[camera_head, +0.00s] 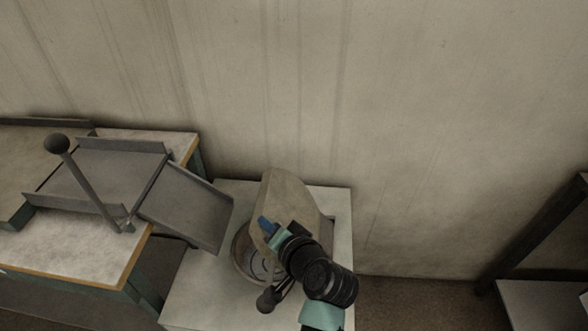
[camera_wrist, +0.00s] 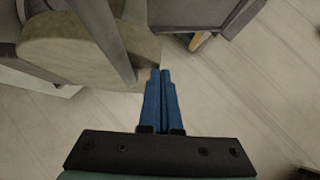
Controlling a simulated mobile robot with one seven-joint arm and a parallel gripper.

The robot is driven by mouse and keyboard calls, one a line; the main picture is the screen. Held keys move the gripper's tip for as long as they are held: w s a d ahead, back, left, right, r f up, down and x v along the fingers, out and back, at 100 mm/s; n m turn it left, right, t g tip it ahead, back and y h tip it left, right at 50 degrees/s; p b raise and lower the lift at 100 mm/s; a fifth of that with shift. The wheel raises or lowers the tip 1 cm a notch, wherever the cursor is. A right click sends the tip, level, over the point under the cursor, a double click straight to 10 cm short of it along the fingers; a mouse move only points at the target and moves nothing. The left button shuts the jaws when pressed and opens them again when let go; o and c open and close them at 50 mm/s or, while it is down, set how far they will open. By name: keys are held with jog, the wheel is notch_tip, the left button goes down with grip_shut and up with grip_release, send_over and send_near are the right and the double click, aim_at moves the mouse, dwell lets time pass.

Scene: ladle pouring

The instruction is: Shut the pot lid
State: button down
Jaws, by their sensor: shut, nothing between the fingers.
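The pot (camera_head: 240,262) is a round metal vessel set in a pale stand, and its mouth is partly covered by my arm. Its tan lid (camera_head: 291,197) stands raised and tilted up behind the mouth, so the pot is open. In the wrist view the lid (camera_wrist: 70,48) is a rounded slab at upper left, crossed by a grey bar (camera_wrist: 108,38). My gripper (camera_head: 264,224) is at the lid's left side, with blue fingers together and empty. In the wrist view the fingertips (camera_wrist: 160,72) are close to the lid's edge; I cannot tell whether they touch.
A grey sloping chute (camera_head: 188,208) runs from the left table (camera_head: 85,262) toward the pot. A lever with a dark ball knob (camera_head: 57,143) rises from that table. Another dark knob (camera_head: 267,300) sits in front of the pot.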

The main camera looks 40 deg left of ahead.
jog(key=s+a+f+n+t+h+b, duration=0.1)
jog(key=s+a+f+h+b, duration=0.1)
jog(key=f, duration=0.7)
jog(key=s+a+f+n+t+h+b, duration=0.1)
jog(key=s+a+f+n+h+b, duration=0.1)
jog(key=s+a+f, duration=0.2)
jog(key=a+f, duration=0.3)
jog(key=f, duration=0.2)
jog(key=shift+s+a+f+h+b, duration=0.2)
jog(key=shift+f+h+b, duration=0.1)
jog(key=shift+h, duration=0.1)
jog(key=shift+s+f, duration=0.1)
jog(key=shift+f, duration=0.05)
jog(key=s+d+r+p, duration=0.2)
jog(key=r, duration=0.4)
jog(key=s+d+r+p, duration=0.2)
jog(key=s+r+p, duration=0.1)
jog(key=r, duration=0.3)
jog(key=shift+s, duration=0.25)
jog(key=shift+a+f, duration=0.1)
